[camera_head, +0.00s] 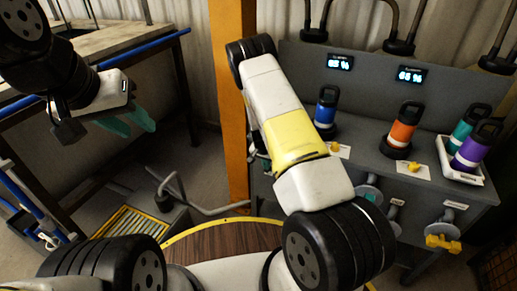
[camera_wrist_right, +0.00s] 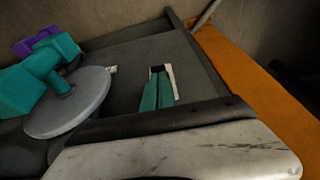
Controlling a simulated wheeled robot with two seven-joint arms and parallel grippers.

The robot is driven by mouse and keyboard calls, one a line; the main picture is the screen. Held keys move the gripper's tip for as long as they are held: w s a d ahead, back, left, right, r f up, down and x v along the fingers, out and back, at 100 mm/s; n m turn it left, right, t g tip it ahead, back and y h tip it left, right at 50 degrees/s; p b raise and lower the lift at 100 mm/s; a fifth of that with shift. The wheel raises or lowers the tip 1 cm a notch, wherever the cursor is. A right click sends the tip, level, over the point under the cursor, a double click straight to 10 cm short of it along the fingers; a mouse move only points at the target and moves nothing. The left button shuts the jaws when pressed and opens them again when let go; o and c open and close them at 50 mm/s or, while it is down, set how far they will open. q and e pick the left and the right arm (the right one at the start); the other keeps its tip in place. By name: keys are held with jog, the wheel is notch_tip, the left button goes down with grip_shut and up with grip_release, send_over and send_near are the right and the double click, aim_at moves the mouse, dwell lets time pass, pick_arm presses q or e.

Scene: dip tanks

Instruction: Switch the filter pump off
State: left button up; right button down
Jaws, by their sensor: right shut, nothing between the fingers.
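No thing in view is clearly marked as the filter pump. In the right wrist view, the two teal fingers of my right gripper (camera_wrist_right: 157,94) are pressed together and empty. They lie in front of a small white-edged plate with a dark part (camera_wrist_right: 169,75) on the grey bench side; it may be a switch, and the fingers cover most of it. I cannot tell whether they touch it. In the head view my right gripper is hidden behind its forearm, at the bench's left end. My left gripper (camera_head: 134,121) is at upper left, its teal fingers apart and empty.
The grey bench (camera_head: 365,110) carries blue (camera_head: 326,108), orange (camera_head: 402,130) and purple (camera_head: 474,148) bottles. A teal-handled valve (camera_head: 369,193) and a yellow valve (camera_head: 442,240) stick out of its front. An orange post (camera_head: 233,90) stands left of the bench.

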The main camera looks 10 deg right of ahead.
jog(key=shift+s+a+f+t, duration=0.1)
jog(key=shift+s+t, duration=0.05)
jog(key=shift+t, duration=0.15)
jog(key=shift+s+f+h, duration=0.1)
jog(key=shift+h, duration=0.2)
jog(key=t, duration=0.1)
jog(key=s+a+f+t+h, duration=0.1)
jog(key=t, duration=0.1)
jog(key=shift+s+f+h, duration=0.1)
jog(key=shift+h, duration=0.2)
jog(key=t+h, duration=0.1)
jog(key=f+t+h, duration=0.1)
jog(key=shift+s+a+f+t, duration=0.15)
jog(key=shift+s+f+t, duration=0.1)
jog(key=shift+t, duration=0.15)
jog(key=shift+r, duration=0.1)
jog(key=shift+w+d+r, duration=0.3)
jog(key=shift+w+d, duration=0.05)
jog(key=shift+w, duration=0.2)
